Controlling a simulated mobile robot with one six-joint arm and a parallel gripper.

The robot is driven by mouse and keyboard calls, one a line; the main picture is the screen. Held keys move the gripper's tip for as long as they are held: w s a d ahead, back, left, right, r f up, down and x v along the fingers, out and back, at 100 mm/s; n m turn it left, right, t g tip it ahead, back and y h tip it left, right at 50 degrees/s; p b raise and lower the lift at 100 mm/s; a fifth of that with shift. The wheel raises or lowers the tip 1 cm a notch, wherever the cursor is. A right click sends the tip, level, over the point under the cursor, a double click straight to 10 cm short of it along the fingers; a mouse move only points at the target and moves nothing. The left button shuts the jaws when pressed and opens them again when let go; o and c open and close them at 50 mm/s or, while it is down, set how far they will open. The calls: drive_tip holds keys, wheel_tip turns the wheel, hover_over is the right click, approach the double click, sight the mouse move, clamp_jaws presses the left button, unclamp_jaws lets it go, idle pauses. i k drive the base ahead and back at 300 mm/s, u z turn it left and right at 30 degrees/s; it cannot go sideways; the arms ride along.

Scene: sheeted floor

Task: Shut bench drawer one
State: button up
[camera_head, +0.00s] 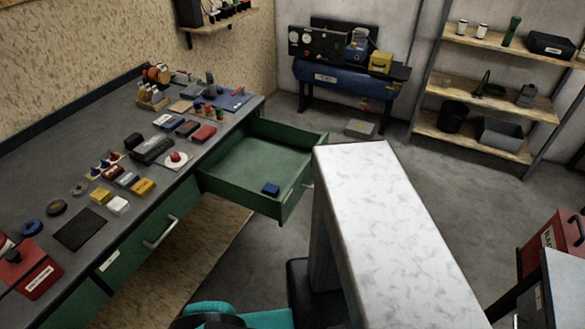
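A green bench drawer (240,163) is pulled well out from the right end of the long dark workbench (60,178). A small blue block (271,189) lies inside it near the front. The drawer's front faces away from the bench, and part of its handle shows; no number is readable on it. A second green drawer front (135,255) with a metal handle and a small label sits flush in the bench, nearer to me. My gripper is not in view, so its state is hidden.
A pale mottled block (390,215) stands close to the open drawer's front and overlaps it in view; I cannot tell if they touch. Small items cover the bench top. Grey floor is clear behind the drawer.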

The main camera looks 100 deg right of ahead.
sight(262, 151)
drive_tip(key=u, duration=0.4)
drive_tip(key=k, duration=0.4)
drive_tip(key=z, duration=1.95)
drive_tip(key=k, duration=0.5)
drive_tip(key=z, duration=1.5)
